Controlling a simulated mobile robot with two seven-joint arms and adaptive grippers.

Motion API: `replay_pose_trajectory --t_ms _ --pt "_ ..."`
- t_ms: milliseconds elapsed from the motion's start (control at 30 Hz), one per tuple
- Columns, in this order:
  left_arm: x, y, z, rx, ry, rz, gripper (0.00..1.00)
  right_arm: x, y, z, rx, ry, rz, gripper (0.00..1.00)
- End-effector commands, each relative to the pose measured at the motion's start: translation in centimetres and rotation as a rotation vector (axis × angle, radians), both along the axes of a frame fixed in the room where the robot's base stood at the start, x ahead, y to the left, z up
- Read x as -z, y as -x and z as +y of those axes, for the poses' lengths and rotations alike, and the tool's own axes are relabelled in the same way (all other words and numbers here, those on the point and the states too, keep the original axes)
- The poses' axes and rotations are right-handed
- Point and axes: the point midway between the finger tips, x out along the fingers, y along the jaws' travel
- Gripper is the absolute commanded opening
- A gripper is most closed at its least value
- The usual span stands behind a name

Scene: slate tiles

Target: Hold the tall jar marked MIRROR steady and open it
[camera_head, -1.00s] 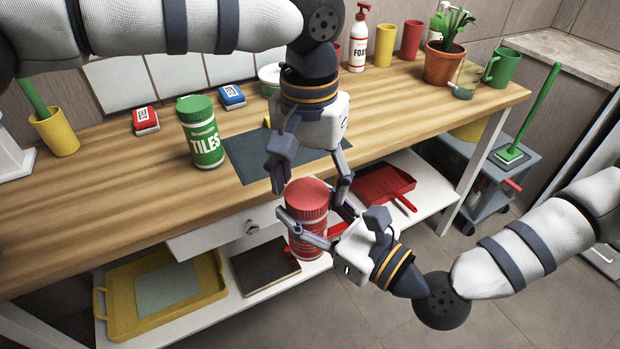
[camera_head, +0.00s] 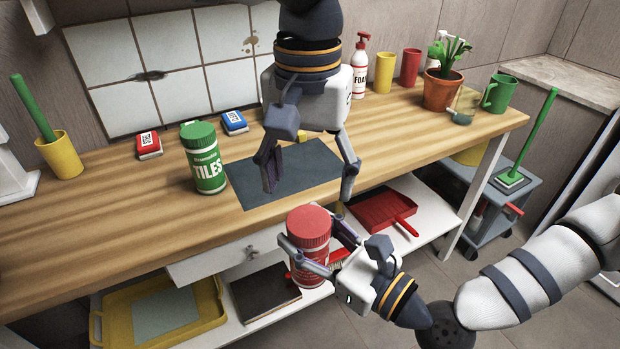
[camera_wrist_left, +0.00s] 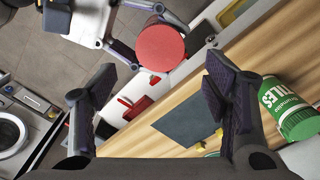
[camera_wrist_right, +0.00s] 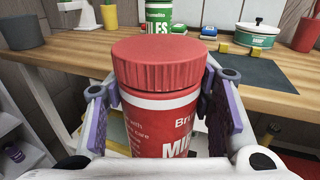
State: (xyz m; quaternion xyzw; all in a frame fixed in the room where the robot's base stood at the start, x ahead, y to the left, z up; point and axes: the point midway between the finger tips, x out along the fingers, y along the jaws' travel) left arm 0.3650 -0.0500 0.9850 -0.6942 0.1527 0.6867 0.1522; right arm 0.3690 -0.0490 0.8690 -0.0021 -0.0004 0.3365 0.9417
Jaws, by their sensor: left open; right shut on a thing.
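A tall red jar (camera_head: 309,262) with a ribbed red lid (camera_head: 308,224) is upright in front of the counter edge, above the lower shelf. In the right wrist view its label (camera_wrist_right: 178,148) shows "MI", the rest cut off; the lid (camera_wrist_right: 165,62) sits on it. My right gripper (camera_head: 314,250) is shut around the jar's body below the lid. My left gripper (camera_head: 309,176) is open and empty, above and apart from the lid. In the left wrist view the round lid top (camera_wrist_left: 160,47) lies beyond the open fingers.
A green jar marked TILES (camera_head: 204,160) stands on the wooden counter (camera_head: 110,205), left of a dark mat (camera_head: 255,185). Red (camera_head: 149,145) and blue (camera_head: 234,122) boxes lie behind. A yellow tray (camera_head: 112,330) and red dustpan (camera_head: 380,212) are on the shelf below.

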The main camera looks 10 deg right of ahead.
Motion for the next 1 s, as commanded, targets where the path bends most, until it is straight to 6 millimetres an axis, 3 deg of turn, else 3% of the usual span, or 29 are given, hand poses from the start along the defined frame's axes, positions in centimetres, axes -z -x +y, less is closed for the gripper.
replay_pose_trajectory --t_ms 300,667,900,1000 --pt "6.0 0.0 0.0 0.002 -0.003 0.005 0.69 0.1 0.0 0.0 0.000 0.000 0.001 0.00" --pt "7.1 0.0 0.0 0.002 0.000 0.003 0.69 0.1 0.0 0.0 0.000 0.000 0.001 0.00" --pt "7.1 0.0 0.0 0.002 0.000 0.003 0.18 0.1 0.0 0.0 0.000 0.000 0.001 0.00" --pt "7.1 0.0 0.0 0.002 0.000 0.003 0.18 0.1 0.0 0.0 0.000 -0.001 0.001 0.00"
